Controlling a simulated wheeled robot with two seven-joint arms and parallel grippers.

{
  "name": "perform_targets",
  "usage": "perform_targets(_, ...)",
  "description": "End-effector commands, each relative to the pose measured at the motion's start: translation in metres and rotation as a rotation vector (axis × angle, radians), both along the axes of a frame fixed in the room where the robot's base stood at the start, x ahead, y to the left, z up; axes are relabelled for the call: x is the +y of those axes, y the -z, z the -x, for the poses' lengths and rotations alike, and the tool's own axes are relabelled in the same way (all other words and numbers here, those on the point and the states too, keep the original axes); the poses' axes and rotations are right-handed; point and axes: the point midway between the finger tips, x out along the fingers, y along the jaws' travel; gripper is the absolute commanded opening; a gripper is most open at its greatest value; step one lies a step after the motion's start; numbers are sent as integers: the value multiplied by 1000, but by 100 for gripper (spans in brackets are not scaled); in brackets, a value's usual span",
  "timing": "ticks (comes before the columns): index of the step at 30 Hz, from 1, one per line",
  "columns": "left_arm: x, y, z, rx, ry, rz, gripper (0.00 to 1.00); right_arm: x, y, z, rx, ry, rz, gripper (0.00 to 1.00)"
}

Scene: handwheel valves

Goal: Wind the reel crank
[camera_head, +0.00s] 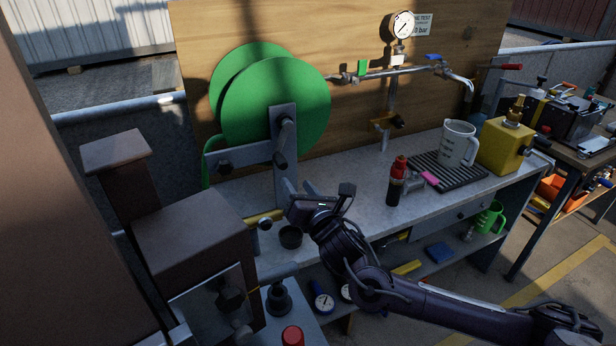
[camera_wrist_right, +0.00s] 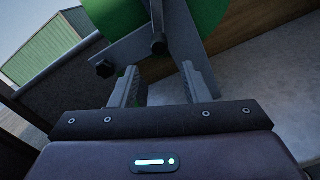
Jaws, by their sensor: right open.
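The green reel (camera_head: 275,105) stands on the left end of the workbench, held by a grey metal bracket (camera_head: 240,158). Its crank (camera_head: 284,138) is on the reel's front side, with a dark handle hanging down from the hub. My right gripper (camera_head: 326,192) is open and empty, below and to the right of the crank, apart from it. In the right wrist view, the two fingers (camera_wrist_right: 160,86) point toward the bracket, and the dark crank handle (camera_wrist_right: 159,46) shows beyond them, between their tips. The green reel (camera_wrist_right: 205,15) is partly cut off there. My left gripper is not in view.
A wooden backboard (camera_head: 350,50) rises behind.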

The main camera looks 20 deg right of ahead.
Motion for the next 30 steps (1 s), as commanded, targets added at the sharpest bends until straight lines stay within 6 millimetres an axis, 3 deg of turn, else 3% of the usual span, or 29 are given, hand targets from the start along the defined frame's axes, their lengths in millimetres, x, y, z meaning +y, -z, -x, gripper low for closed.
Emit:
perform_targets(5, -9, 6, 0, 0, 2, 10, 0, 1, 0, -20, -3, 1, -4, 42)
perform_targets(22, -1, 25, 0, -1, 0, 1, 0, 3, 1, -89, -3, 1, -6, 42)
perform_targets(30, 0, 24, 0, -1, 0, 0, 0, 4, -1, -91, -1, -1, -5, 42)
